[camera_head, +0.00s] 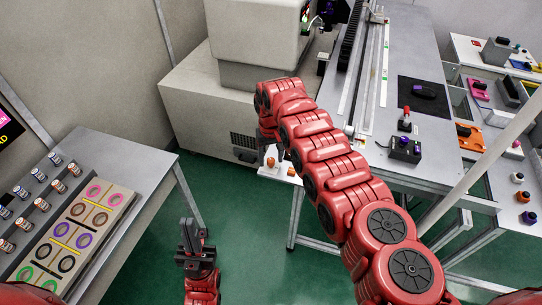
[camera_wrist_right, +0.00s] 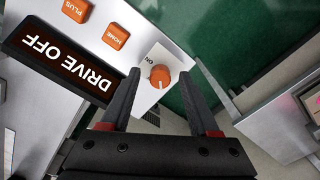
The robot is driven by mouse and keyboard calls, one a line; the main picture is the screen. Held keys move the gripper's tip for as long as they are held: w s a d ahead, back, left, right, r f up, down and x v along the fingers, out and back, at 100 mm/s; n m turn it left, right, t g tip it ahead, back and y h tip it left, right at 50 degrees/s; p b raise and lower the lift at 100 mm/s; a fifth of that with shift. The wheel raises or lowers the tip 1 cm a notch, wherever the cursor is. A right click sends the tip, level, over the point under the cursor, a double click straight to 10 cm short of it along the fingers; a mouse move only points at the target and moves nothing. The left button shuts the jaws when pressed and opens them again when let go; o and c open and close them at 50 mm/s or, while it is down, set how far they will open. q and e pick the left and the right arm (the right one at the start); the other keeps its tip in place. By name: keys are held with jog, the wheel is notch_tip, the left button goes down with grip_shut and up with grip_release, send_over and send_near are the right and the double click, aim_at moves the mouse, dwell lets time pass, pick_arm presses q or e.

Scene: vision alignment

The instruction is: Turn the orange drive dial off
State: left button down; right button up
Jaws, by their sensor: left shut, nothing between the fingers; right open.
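The orange drive dial (camera_wrist_right: 159,76) sits on a white panel (camera_wrist_right: 180,56) in the right wrist view, with a small label reading ON beside it. A dark display (camera_wrist_right: 60,63) on the panel reads DRIVE OFF. My right gripper (camera_wrist_right: 165,69) is open, its two fingers on either side of the dial in the picture; whether they touch it I cannot tell. In the head view the white panel (camera_head: 279,172) is small and partly hidden by my right arm. My left gripper (camera_head: 192,224) is shut and empty above the green floor, away from the panel.
Orange HOME (camera_wrist_right: 116,36) and PLUS (camera_wrist_right: 76,10) buttons are near the dial. A table (camera_head: 147,160) with a tray of coloured rings (camera_head: 112,193) is at the left. A grey bench (camera_head: 420,168) with a black control box (camera_head: 405,150) is at the right.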

grip_shut()
dwell(0.3)
